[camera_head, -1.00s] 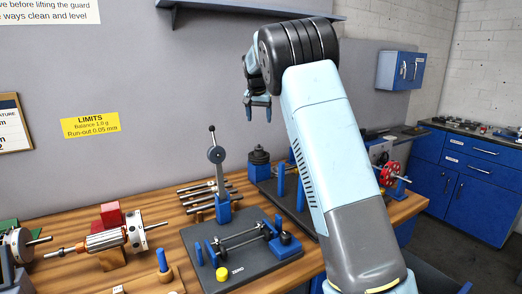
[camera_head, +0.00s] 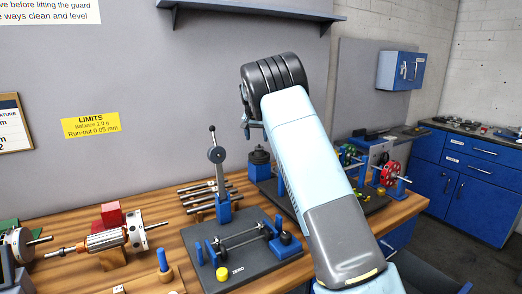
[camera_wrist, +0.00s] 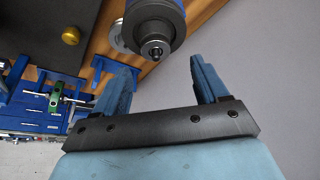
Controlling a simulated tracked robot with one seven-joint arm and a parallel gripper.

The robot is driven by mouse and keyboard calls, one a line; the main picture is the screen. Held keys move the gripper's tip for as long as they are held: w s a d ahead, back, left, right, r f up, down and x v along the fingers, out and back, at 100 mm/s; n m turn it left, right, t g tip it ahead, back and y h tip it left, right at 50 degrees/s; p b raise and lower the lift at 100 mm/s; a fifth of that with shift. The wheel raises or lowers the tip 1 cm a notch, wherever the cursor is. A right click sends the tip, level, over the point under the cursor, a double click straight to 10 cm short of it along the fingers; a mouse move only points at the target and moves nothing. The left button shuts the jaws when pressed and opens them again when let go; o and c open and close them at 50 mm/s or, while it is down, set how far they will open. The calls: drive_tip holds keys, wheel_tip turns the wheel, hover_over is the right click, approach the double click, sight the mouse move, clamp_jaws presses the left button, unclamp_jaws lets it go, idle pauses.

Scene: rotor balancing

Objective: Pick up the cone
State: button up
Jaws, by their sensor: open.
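A dark, stepped, cone-like piece (camera_head: 259,156) stands at the back of the bench, beside the dark plate; I take it to be the cone. In the wrist view a dark round piece with a metal socket at its centre (camera_wrist: 155,22) sits ahead of the fingers and may be the same piece; its far part is cut off by the frame. My gripper (camera_wrist: 160,72) is open and empty, its two blue fingers apart with that piece beyond the gap. In the head view my gripper (camera_head: 247,131) is small and partly hidden behind my arm, above and left of the cone.
A lever stand (camera_head: 222,180) rises left of the cone, with metal rods beside it. A dark plate with rails (camera_head: 265,268) lies in front. A red wheel (camera_head: 391,174) stands to the right. A rotor (camera_head: 107,239) lies at the left.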

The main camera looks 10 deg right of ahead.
sight(258, 148)
drive_tip(key=shift+d+x, duration=0.2)
drive_tip(key=shift+x, duration=2.35)
drive_tip(key=shift+s, duration=0.1)
drive_tip(key=shift+c, duration=0.5)
drive_tip(key=c, duration=1.1)
